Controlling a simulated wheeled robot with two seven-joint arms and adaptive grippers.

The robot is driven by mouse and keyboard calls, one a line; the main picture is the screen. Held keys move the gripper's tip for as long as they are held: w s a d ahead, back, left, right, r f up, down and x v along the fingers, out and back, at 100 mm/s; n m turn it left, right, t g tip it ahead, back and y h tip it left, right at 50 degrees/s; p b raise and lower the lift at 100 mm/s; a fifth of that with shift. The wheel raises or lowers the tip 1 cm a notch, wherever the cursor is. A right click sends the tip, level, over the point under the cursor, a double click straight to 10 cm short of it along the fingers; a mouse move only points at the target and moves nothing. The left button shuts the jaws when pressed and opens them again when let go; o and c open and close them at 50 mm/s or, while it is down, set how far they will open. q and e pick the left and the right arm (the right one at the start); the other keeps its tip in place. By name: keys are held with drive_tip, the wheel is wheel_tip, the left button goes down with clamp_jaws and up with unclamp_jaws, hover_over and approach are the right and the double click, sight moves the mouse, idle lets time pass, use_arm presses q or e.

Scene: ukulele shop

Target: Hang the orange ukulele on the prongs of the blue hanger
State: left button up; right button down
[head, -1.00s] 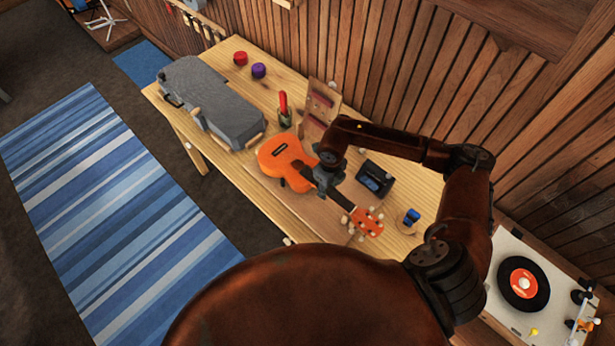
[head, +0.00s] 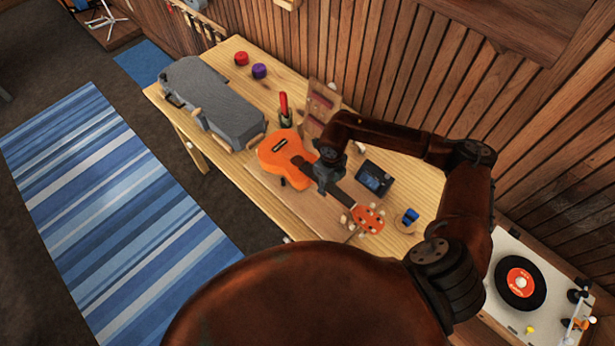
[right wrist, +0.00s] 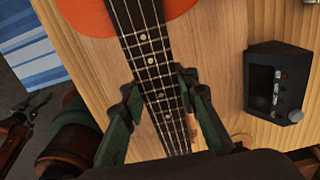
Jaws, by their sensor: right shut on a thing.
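The orange ukulele (head: 279,151) is over the wooden workbench, its body toward the upper left and its orange headstock (head: 368,219) toward the lower right. My right gripper (head: 327,178) is shut on its dark neck, between body and headstock. In the right wrist view, the green-grey fingers of the right gripper (right wrist: 165,100) lie along both sides of the fretted neck (right wrist: 150,62). A dark jaw-like part at that view's left edge may be my left gripper (right wrist: 22,118); its opening is unclear. I cannot make out the blue hanger or its prongs.
The workbench (head: 225,66) also holds a grey case (head: 215,98), red and purple round items, a red-handled tool (head: 284,108), a wooden rack (head: 318,105), a black device (head: 374,178) and a small blue item (head: 410,216). The plank wall is behind; a turntable (head: 520,280) stands lower right.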

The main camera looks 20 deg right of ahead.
drive_tip(key=shift+r+p, duration=1.2)
drive_tip(key=shift+r, duration=1.25)
drive_tip(key=shift+r+p, duration=1.25)
drive_tip(key=shift+r, duration=1.25)
drive_tip(key=shift+a, duration=0.1)
